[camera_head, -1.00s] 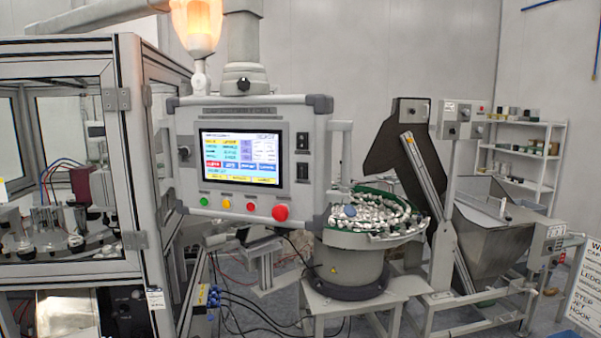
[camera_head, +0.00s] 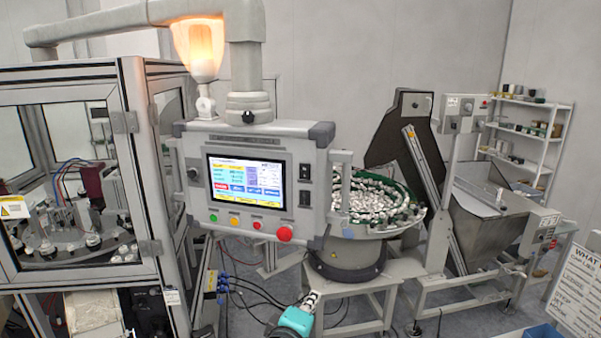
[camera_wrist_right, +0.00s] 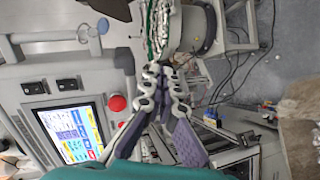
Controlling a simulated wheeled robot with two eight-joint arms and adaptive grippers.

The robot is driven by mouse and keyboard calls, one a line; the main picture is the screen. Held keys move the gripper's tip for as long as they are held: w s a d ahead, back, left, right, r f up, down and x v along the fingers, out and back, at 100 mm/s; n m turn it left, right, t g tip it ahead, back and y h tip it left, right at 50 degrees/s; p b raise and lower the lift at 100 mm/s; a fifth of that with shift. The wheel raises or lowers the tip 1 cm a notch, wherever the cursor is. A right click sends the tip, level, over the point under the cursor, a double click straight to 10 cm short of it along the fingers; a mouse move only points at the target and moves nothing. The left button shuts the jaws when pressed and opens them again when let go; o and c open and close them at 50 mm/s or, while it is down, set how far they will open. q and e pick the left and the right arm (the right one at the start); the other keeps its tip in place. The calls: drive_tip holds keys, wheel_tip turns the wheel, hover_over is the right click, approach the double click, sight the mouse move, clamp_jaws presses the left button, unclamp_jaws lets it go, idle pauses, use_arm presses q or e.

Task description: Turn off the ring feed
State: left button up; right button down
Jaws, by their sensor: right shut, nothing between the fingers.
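The control panel (camera_head: 262,222) hangs from an overhead arm, with a lit screen (camera_head: 247,182), two black switches (camera_head: 305,185) to its right and a row of coloured buttons below. A large red button (camera_head: 285,234) is at the lower right of the panel. The bowl feeder (camera_head: 352,262) with white rings in it stands behind the panel's right side. My right gripper (camera_head: 312,298) is below the panel, apart from it, shut and empty. In the right wrist view my gripper (camera_wrist_right: 163,76) shows beside the panel's red button (camera_wrist_right: 117,103). My left gripper is out of view.
A framed glass machine cell (camera_head: 137,170) stands at the left. A grey hopper (camera_head: 490,222) with an inclined conveyor and a small control box (camera_head: 462,113) stands at the right. Cables hang below the panel. A sign (camera_head: 575,288) is at the lower right.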

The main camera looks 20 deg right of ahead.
sight(304, 196)
use_arm(q)
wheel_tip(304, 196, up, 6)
drive_tip(key=p, duration=0.4)
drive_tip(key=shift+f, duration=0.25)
use_arm(e)
drive_tip(key=w+a+r+n+t+h, duration=0.1)
drive_tip(key=a+r+t, duration=0.1)
drive_tip(key=r, duration=0.5)
drive_tip(key=w+a+r+n+t+h, duration=0.1)
drive_tip(key=w+a+r, duration=0.1)
drive_tip(key=r, duration=0.5)
drive_tip(key=shift+w+a+r+n+t, duration=0.3)
drive_tip(key=shift+a+n+t, duration=0.1)
drive_tip(key=shift+a, duration=0.4)
drive_tip(key=p+x, duration=0.1)
drive_tip(key=x, duration=1.3)
drive_tip(key=shift+d+r, duration=0.1)
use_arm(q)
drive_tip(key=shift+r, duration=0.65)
